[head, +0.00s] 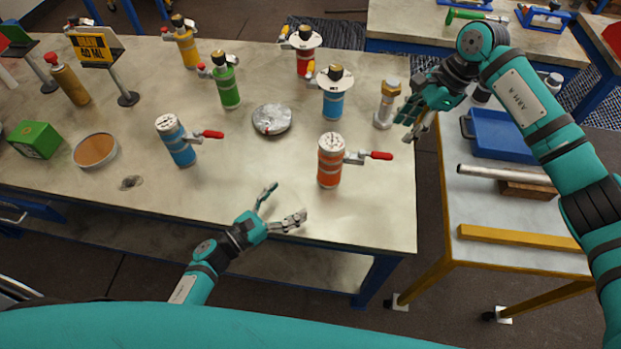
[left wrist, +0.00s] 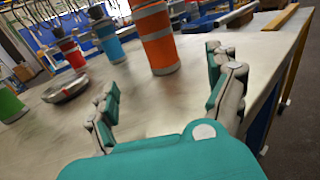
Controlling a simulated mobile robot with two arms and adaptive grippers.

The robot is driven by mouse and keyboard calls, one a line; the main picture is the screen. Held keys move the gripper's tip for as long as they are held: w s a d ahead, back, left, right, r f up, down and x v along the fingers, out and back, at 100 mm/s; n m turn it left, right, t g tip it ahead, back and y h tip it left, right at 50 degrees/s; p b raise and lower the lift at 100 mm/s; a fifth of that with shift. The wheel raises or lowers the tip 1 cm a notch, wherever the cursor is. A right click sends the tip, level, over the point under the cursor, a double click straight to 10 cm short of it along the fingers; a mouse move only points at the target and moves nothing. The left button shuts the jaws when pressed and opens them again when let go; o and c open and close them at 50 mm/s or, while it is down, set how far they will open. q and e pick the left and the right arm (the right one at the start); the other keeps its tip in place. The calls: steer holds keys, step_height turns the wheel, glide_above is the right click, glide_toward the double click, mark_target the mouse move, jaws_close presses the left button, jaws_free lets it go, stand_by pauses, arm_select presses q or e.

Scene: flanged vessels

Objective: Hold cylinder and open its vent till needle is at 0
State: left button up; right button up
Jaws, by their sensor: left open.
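An orange cylinder (head: 329,170) with pale bands stands upright near the front right of the workbench. It has a white gauge (head: 331,144) on top and a red-handled vent lever (head: 368,156) on its right side. A similar blue cylinder (head: 181,149) with a red lever (head: 207,135) stands further left. The needle readings are too small to tell. My left gripper (head: 283,204) is open and empty at the bench's front edge, left of and nearer than the orange cylinder, which also shows in the left wrist view (left wrist: 156,38). My right gripper (head: 412,120) is beside the bench's right edge; its opening is unclear.
A brass-topped fitting (head: 386,103) stands close to my right gripper. A silver round dish (head: 272,119) lies between the two gauge cylinders. Green (head: 228,86), blue (head: 333,104), red and yellow vessels stand behind. A side cart (head: 500,235) holds a blue tray and bars.

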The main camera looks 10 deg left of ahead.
mark_target(331, 167)
arm_select(q)
steer(key=x, duration=1.5)
steer(key=shift+w+d, duration=0.2)
steer(key=shift+w, duration=0.15)
steer(key=c, duration=1.8)
jaws_close()
